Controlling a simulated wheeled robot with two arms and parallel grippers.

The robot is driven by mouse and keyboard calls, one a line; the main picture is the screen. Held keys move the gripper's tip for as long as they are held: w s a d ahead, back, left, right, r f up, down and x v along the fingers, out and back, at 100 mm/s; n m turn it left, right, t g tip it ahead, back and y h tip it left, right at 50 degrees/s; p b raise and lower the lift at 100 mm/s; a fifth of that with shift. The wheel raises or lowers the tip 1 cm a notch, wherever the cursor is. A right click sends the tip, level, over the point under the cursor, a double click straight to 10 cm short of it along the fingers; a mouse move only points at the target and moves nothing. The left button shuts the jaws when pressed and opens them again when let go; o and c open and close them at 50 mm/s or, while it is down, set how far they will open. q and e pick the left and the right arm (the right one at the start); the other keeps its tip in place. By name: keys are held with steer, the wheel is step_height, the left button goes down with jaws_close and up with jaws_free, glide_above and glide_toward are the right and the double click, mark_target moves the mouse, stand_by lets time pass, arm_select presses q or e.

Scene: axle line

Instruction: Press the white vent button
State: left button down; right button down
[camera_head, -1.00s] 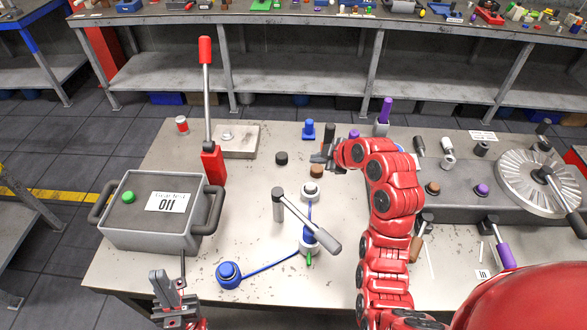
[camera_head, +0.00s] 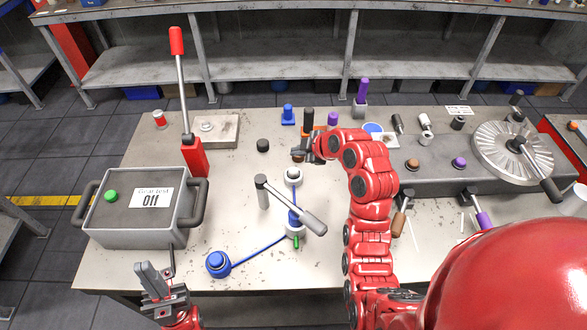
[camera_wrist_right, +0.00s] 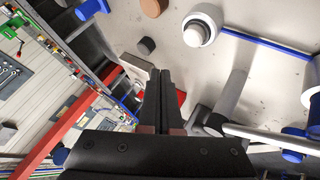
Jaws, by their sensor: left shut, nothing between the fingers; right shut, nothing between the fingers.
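My right gripper (camera_head: 298,153) is shut and empty. It hangs just behind the white cap, apart from it, and partly covers a brown cap. Its shut fingers (camera_wrist_right: 162,78) show in the right wrist view, below and left of the white cap. My left gripper (camera_head: 152,277) is shut and empty at the bench's front edge.
A grey Gear test box (camera_head: 135,230) with a green button stands at the left. Behind it is a tall red-handled lever (camera_head: 179,80). A grey lever (camera_head: 300,212) and a blue cap with hose (camera_head: 218,263) lie in front of the white cap. A slotted disc (camera_head: 510,150) is at the right.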

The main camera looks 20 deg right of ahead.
mark_target(297, 172)
step_height(297, 172, down, 4)
steer(key=shift+f+b, duration=0.25)
steer(key=shift+b, duration=0.75)
steer(key=shift+f+b, duration=0.3)
steer(key=shift+f, duration=0.05)
steer(key=shift+r, duration=0.1)
stand_by(0.8)
steer(key=shift+f+b, duration=0.5)
steer(key=shift+b, duration=0.3)
